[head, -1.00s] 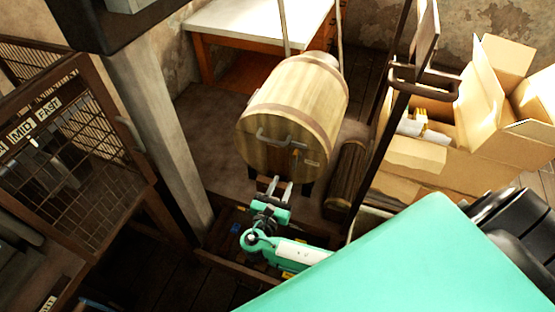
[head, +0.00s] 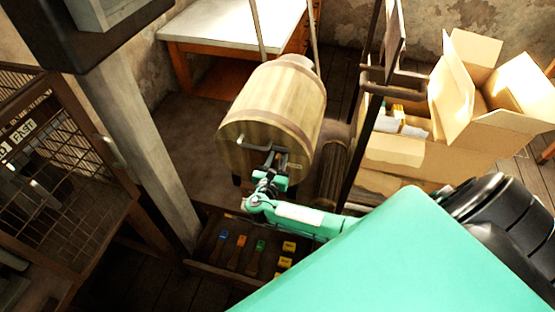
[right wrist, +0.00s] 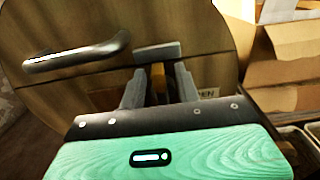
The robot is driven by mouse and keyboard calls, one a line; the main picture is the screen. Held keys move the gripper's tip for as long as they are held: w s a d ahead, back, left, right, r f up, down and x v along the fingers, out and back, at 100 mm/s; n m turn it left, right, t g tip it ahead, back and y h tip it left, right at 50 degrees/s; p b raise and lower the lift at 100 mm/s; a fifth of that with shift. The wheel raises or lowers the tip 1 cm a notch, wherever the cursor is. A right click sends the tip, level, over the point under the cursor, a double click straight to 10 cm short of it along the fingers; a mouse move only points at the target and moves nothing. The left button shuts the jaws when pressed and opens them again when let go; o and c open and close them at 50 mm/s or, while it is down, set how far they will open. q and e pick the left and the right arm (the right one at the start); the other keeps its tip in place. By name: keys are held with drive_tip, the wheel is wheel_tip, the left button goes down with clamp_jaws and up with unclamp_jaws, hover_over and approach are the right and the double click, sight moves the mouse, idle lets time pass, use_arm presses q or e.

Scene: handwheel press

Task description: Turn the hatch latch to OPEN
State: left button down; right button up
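The hatch is the round wooden end of a barrel (head: 270,108). A dark bar handle (head: 232,143) sits on it, also large at the left in the right wrist view (right wrist: 80,56). The latch shows in the right wrist view as a grey crosspiece (right wrist: 158,52) with an orange part (right wrist: 157,77) below it. A label (right wrist: 208,93) ending in "EN" is partly hidden beside it. My right gripper (head: 277,158) is at the latch. In the wrist view its fingers (right wrist: 158,86) stand apart, either side of the orange part; contact is unclear. My left gripper is out of view.
A tray (head: 215,268) with coloured tools and yellow blocks lies below my right arm. A wooden post (head: 140,150) and a mesh cage (head: 60,165) stand at the left. Open cardboard boxes (head: 455,145) and a dark upright frame (head: 358,150) are at the right.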

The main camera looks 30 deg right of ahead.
drive_tip(key=shift+c, duration=0.4)
clamp_jaws()
